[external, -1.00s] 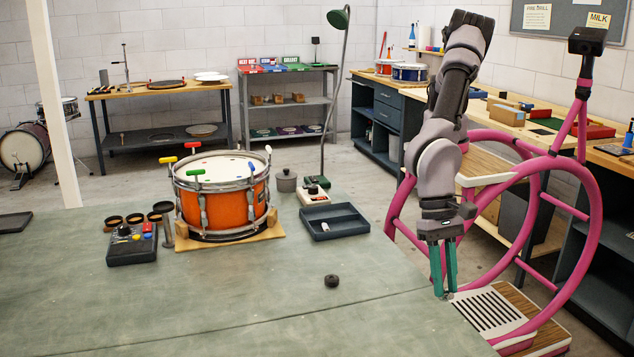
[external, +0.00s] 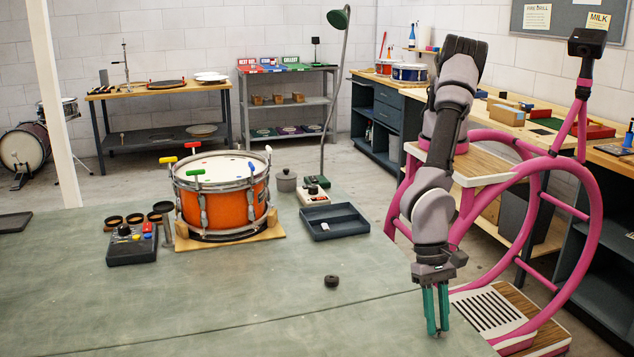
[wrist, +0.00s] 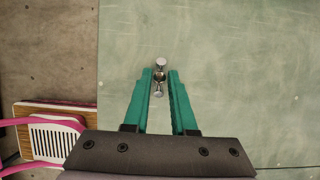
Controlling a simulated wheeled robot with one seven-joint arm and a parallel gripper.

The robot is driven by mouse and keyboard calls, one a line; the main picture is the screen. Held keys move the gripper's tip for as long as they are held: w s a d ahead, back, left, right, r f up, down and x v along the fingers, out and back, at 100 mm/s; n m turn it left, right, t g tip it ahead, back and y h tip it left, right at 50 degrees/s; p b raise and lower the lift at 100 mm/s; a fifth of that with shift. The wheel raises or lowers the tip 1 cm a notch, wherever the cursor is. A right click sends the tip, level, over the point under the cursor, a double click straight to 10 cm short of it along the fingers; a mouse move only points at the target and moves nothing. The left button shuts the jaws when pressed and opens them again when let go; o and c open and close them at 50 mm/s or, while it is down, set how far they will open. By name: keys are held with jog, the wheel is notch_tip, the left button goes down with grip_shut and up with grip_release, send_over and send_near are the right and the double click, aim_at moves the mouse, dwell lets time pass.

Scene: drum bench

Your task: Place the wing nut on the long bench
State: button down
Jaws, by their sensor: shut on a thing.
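The wing nut (wrist: 160,64) is small, silvery and shiny, with rounded wings. It sits between the green fingertips of my gripper (wrist: 159,79) in the wrist view, which are shut on it. In the external view my gripper (external: 437,332) points down near the front right edge of the green-topped bench (external: 250,310). The wrist view shows the green top (wrist: 240,70) under the wing nut, with the bench edge to the left. I cannot tell how far the wing nut is above the top. In the external view it is too small to make out clearly.
A small dark round piece (external: 331,281) lies left of my gripper. An orange drum (external: 222,205), a dark tray (external: 333,223) and a control box (external: 131,246) stand farther back. The green top around my gripper is clear. A wooden workbench (external: 540,118) runs along the right wall.

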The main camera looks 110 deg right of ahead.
jog(key=c, duration=0.7)
grip_release()
jog(key=shift+r, duration=0.3)
jog(key=v, duration=1.1)
jog(key=shift+d+r, duration=0.25)
jog(key=shift+d+r, duration=0.1)
